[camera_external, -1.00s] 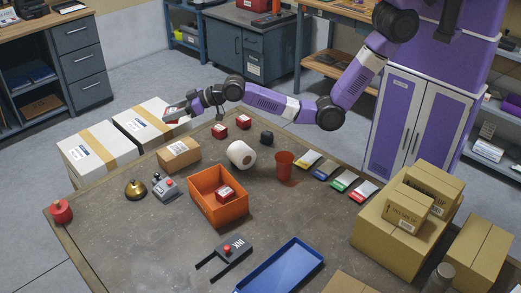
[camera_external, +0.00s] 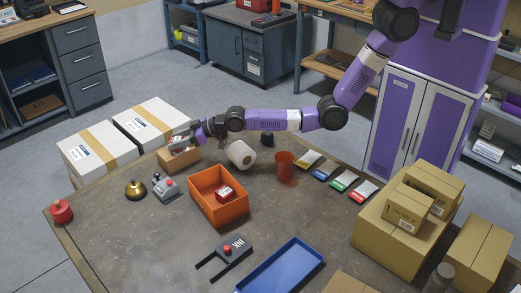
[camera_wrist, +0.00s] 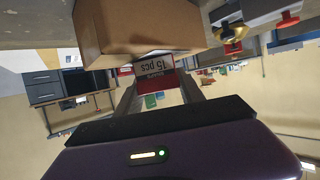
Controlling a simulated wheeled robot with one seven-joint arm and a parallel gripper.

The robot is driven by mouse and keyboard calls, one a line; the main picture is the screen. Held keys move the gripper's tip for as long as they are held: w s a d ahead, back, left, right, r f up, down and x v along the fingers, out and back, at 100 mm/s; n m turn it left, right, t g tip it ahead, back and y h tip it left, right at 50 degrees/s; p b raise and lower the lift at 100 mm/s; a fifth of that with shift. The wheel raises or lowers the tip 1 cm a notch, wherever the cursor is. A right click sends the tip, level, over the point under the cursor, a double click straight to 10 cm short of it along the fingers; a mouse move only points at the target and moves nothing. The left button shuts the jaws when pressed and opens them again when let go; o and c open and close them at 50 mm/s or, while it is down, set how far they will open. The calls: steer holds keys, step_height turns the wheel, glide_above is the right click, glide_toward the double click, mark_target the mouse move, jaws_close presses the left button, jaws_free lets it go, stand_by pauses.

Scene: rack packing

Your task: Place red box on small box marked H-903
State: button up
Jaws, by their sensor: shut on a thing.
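A small brown cardboard box (camera_external: 177,161) stands near the far left edge of the table; it fills the upper middle of the wrist view (camera_wrist: 138,28). Its marking is not readable. My gripper (camera_external: 181,139) is over this box, shut on a red box with a white label. The red box shows between the fingers in the wrist view (camera_wrist: 156,81), its label upside down, reading "15 pcs". It is at the small box's top; I cannot tell whether they touch. In the external view my gripper mostly hides the red box.
Two large white boxes (camera_external: 99,150) stand behind on the left. A bell (camera_external: 135,190), a grey device (camera_external: 166,187) and a paper roll (camera_external: 241,155) are nearby.

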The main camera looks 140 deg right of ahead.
steer(key=shift+f, duration=0.1)
steer(key=o, duration=1.5)
steer(key=shift+c, duration=0.2)
steer(key=shift+r, duration=0.2)
steer(key=v, duration=1.2)
